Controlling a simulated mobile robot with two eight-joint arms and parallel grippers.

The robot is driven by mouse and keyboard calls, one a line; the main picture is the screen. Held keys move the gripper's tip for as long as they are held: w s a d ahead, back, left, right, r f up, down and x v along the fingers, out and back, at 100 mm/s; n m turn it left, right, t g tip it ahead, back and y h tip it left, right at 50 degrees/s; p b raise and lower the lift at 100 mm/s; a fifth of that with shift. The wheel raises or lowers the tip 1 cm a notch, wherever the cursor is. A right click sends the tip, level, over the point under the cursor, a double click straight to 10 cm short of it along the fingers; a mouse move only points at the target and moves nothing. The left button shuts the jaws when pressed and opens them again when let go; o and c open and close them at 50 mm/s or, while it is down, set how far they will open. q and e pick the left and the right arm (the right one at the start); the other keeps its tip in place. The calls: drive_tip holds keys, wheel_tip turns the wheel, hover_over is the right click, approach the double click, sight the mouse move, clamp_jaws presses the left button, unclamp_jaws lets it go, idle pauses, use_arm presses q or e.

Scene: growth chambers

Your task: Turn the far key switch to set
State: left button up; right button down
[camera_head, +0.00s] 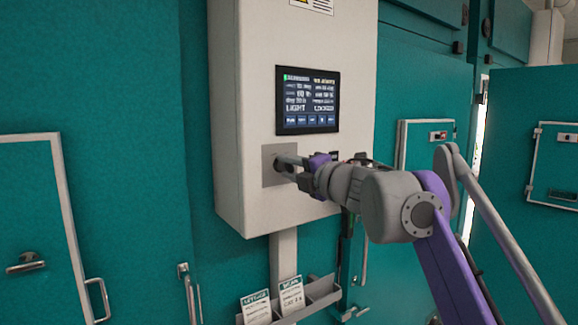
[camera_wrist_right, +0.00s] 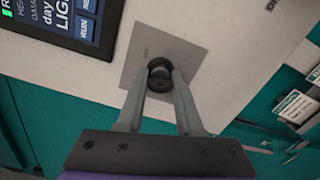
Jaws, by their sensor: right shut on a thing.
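The key switch (camera_wrist_right: 160,72) is a dark round knob on a square grey metal plate (camera_head: 268,170) on the front of a white control box (camera_head: 240,100). The plate also shows in the right wrist view (camera_wrist_right: 185,50). My right gripper (camera_head: 284,163) reaches the switch from the right. In the right wrist view its two fingers (camera_wrist_right: 160,82) are closed on the knob, one on each side. The fingers hide part of the knob, and its setting cannot be read. My left gripper is not in view.
A lit display (camera_head: 307,100) is on the box above the plate. A holder with cards (camera_head: 318,298) hangs below the box. Teal chamber doors (camera_head: 110,90) with handles stand around it. A second door with a small panel (camera_head: 555,165) is at the right.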

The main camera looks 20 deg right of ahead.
drive_tip(key=m, duration=0.4)
drive_tip(key=shift+m, duration=0.3)
drive_tip(key=m, duration=0.4)
drive_tip(key=shift+m, duration=0.3)
drive_tip(key=c, duration=0.6)
unclamp_jaws()
drive_tip(key=shift+o, duration=0.2)
drive_tip(key=b+v, duration=0.1)
drive_tip(key=v, duration=0.9)
drive_tip(key=shift+s, duration=0.4)
